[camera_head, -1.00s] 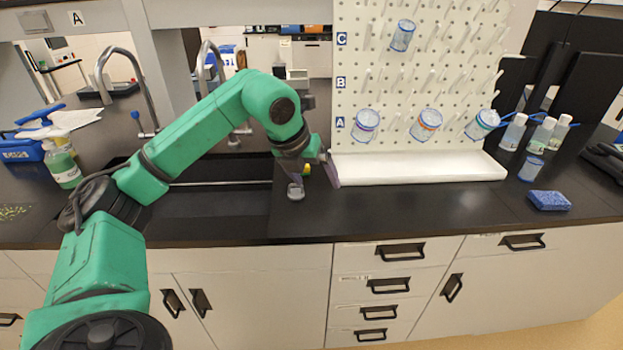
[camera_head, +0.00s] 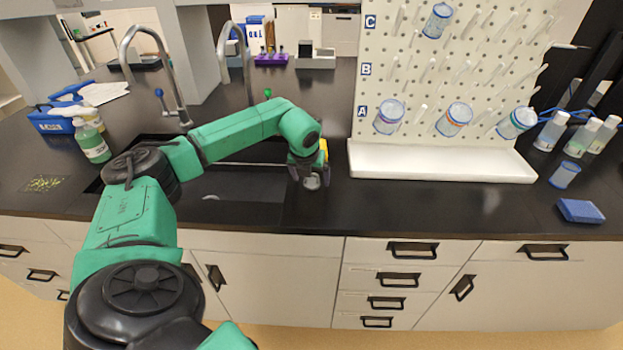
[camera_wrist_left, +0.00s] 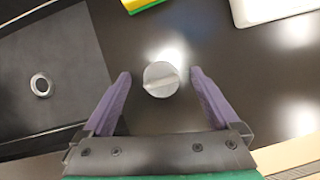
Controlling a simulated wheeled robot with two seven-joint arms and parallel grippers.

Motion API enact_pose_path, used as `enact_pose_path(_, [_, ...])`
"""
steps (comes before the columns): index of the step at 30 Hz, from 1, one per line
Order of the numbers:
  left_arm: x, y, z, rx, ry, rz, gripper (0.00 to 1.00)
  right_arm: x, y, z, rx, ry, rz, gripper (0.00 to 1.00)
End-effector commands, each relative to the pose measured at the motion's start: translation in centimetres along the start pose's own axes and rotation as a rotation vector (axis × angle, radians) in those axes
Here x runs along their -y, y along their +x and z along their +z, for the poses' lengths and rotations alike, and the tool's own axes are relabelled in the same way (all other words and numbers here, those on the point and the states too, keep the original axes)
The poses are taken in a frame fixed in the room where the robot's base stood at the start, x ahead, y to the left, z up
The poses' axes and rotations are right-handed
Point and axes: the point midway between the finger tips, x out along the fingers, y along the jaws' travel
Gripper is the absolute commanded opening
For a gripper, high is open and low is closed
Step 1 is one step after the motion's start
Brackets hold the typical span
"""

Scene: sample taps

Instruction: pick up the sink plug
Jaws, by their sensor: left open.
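The sink plug (camera_wrist_left: 161,79) is a round grey-metal disc with a raised bar across its top. It lies on the black counter just right of the sink and also shows in the head view (camera_head: 312,182). My left gripper (camera_wrist_left: 160,75) is open, its two purple fingers on either side of the plug with gaps to both. In the head view my left gripper (camera_head: 309,173) points down over the plug and partly hides it. The black sink (camera_head: 240,190) lies left of the plug, with a drain ring (camera_wrist_left: 41,85) in its floor. My right gripper is not in view.
A yellow and green sponge (camera_wrist_left: 140,4) lies just beyond the plug. A white drip tray (camera_head: 440,163) under the pegboard stands to the right. Two curved taps (camera_head: 150,70) rise behind the sink. The counter in front of the tray is clear.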

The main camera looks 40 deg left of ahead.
Motion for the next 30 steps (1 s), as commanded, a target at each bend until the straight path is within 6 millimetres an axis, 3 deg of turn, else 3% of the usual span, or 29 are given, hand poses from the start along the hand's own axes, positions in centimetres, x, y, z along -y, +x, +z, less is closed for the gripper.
enact_pose_path(4, [0.0, 0.0, 0.0, 0.0, 0.0, -0.001, 0.95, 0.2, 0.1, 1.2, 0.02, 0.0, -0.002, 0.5])
enact_pose_path(5, [0.0, 0.0, 0.0, 0.0, 0.0, -0.001, 0.87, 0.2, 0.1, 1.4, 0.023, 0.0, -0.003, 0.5])
enact_pose_path(9, [0.1, 0.0, 0.0, 0.0, 0.0, -0.001, 0.34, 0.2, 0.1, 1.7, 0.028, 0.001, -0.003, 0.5])
enact_pose_path(12, [0.1, 0.0, 0.0, 0.0, 0.0, -0.001, 0.03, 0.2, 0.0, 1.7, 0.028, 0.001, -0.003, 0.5])
enact_pose_path(23, [0.1, -0.9, 0.4, 0.002, -0.001, -0.002, 0.03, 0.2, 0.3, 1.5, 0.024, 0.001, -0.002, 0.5])
enact_pose_path(26, [0.1, -2.4, 1.0, 0.004, -0.001, -0.004, 0.03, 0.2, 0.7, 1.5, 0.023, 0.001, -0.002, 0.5])
enact_pose_path(30, [0.2, -6.3, 2.7, 0.007, -0.002, -0.007, 0.03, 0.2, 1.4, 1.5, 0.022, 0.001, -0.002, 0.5])
